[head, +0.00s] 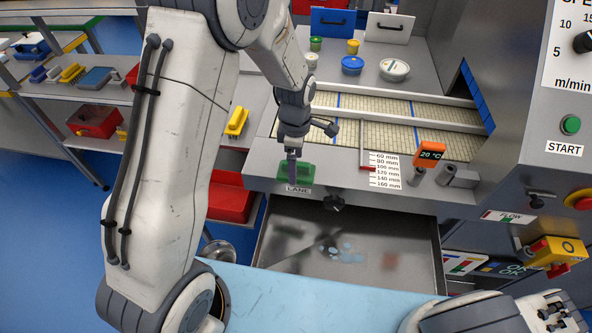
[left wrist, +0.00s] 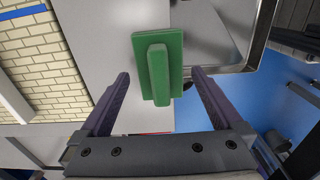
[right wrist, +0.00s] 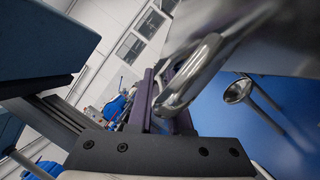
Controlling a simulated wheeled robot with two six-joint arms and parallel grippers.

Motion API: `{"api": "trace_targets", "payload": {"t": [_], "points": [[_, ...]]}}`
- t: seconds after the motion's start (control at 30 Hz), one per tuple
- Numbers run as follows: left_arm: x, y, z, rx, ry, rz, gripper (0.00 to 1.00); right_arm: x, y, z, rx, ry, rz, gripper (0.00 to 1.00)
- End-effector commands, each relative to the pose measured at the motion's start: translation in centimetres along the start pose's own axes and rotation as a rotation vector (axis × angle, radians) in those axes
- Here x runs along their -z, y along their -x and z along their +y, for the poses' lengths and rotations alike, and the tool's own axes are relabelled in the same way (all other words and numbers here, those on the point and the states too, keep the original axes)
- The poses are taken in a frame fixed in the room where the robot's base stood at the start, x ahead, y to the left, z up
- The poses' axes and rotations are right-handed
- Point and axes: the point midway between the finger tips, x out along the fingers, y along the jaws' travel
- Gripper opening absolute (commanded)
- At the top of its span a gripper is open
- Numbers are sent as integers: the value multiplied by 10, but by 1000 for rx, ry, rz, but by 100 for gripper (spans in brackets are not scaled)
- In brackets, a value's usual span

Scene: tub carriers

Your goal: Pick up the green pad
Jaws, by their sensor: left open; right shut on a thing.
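The green pad (head: 306,172) lies on the grey ledge at the front of the machine, above the LANE label. My left gripper (head: 292,174) points down at it and hides part of it. In the left wrist view the green pad (left wrist: 172,45) has a raised green grip bar (left wrist: 159,75) along it. The open fingers of my left gripper (left wrist: 160,75) stand on either side of the pad's near end, with nothing between them. In the right wrist view my right gripper (right wrist: 166,85) is shut on a curved shiny metal handle (right wrist: 205,55).
An open metal drawer (head: 290,228) with pale blue spots inside sits below the ledge. Shelves with a red bin (head: 97,120) stand left.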

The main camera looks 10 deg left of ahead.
Motion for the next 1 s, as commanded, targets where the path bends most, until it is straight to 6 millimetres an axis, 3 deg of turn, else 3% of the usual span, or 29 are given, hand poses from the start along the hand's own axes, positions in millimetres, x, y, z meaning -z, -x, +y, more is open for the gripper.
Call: {"api": "trace_targets", "payload": {"t": [0.13,0.37,0.4,0.5,0.6,0.83,1.0], "points": [[0,-15,0,0,-1,0,100,1,0,-1,3,1,4,0],[-1,-16,0,-1,-1,-1,100,1,0,-1,3,1,4,0],[-1,-16,0,-1,-1,-1,92,1,0,-1,3,1,4,0],[-1,-16,0,-1,-1,-1,54,1,0,-1,3,1,4,0],[-1,-16,0,-2,-1,-1,22,1,0,-1,2,1,4,0],[-1,-14,1,-3,-1,-1,22,1,0,-1,2,1,4,0],[-1,8,1,-7,-1,-2,22,1,0,-1,2,1,4,0]]}}
